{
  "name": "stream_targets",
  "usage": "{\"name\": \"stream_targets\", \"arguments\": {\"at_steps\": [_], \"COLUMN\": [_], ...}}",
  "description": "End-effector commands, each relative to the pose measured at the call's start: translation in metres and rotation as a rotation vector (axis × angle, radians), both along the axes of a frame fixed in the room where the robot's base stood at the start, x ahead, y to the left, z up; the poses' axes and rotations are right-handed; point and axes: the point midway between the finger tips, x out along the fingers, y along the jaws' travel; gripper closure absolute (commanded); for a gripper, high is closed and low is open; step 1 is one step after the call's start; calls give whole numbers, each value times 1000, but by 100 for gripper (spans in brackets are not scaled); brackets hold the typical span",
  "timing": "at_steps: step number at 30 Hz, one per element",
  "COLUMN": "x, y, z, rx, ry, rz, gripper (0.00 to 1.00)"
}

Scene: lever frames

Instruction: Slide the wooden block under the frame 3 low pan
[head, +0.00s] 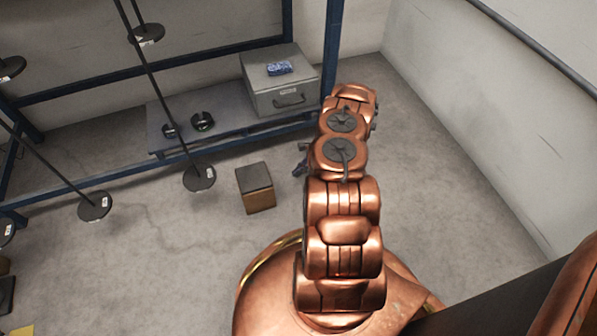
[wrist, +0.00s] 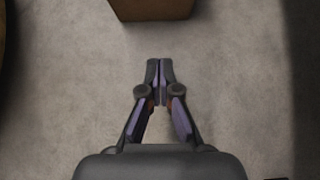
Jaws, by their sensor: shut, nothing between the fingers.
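The wooden block (head: 256,188), with a dark top and brown sides, stands on the floor just right of the nearest low black pan (head: 199,179). Another low black pan (head: 95,206) hangs further left. The pan labels are too small to read, so I cannot tell which is frame 3's. My gripper (head: 299,171) is low, right of the block and apart from it, partly hidden by my arm. In the wrist view my gripper (wrist: 160,64) is shut and empty, and the block (wrist: 150,8) shows at the top edge, beyond the fingertips.
A blue rack stands behind, with a low shelf (head: 225,137) holding a grey metal box (head: 282,90) and small dark round things. A blue item (head: 279,68) lies on the box. Higher black pans (head: 146,34) hang at upper left. Bare floor (head: 450,190) lies to the right.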

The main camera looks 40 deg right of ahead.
Motion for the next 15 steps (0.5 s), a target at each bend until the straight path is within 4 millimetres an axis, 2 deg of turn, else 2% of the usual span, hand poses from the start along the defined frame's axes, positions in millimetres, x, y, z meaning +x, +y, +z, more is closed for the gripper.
{"name": "stream_targets", "arguments": {"at_steps": [1, 11, 15], "x": [2, 17, 25], "y": [6, 45, 59], "z": [-10, -52, -48], "rx": [1, 2, 3], "ry": [1, 3, -1], "rz": [0, -1, 1], "gripper": [100, 100, 100]}}
